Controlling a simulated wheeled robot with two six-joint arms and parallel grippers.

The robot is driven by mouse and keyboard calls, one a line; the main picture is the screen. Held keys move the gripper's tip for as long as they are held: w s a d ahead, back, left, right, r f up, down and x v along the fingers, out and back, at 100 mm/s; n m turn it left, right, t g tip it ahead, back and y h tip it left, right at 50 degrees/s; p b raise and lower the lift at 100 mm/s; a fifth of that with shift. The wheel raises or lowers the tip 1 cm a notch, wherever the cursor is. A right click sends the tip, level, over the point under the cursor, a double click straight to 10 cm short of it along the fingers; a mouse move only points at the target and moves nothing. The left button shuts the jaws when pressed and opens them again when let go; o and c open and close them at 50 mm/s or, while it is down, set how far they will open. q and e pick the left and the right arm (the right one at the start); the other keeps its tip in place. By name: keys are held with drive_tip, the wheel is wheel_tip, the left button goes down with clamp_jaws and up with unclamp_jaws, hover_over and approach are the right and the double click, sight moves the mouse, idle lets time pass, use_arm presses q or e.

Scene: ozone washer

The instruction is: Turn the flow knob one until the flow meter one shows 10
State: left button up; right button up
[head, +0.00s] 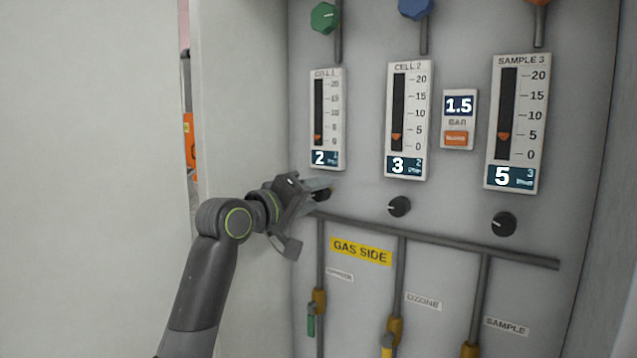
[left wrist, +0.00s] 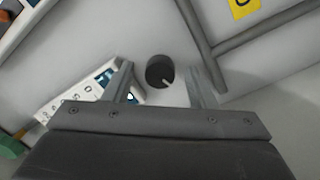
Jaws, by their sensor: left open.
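Flow meter one (head: 327,120), labelled CELL 1, shows 2 on its display, with its orange pointer low on the scale. Flow knob one (head: 323,195) is a small black knob just below it, partly hidden by my left gripper (head: 309,200). In the left wrist view, the knob (left wrist: 160,71) is round and dark with a pale mark at its lower right. It sits between the two open fingers of my left gripper (left wrist: 164,75), with gaps on both sides. I cannot tell whether the fingertips reach around it. My right gripper is not in view.
Flow meter two (head: 408,120) shows 3 and flow meter three (head: 517,120) shows 5, with black knobs (head: 399,206) (head: 503,224) below them. A pressure display (head: 459,106) shows 1.5. A grey pipe (head: 450,240) runs below the knobs. A pale wall (head: 242,100) is at left.

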use_arm(q)
drive_tip(key=shift+x, duration=0.85)
drive_tip(key=shift+d, duration=0.2)
drive_tip(key=shift+a, duration=0.1)
drive_tip(key=c, duration=1)
drive_tip(key=shift+o, duration=0.2)
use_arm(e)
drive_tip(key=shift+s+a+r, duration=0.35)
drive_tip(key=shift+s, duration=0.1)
use_arm(q)
drive_tip(key=shift+f, duration=0.1)
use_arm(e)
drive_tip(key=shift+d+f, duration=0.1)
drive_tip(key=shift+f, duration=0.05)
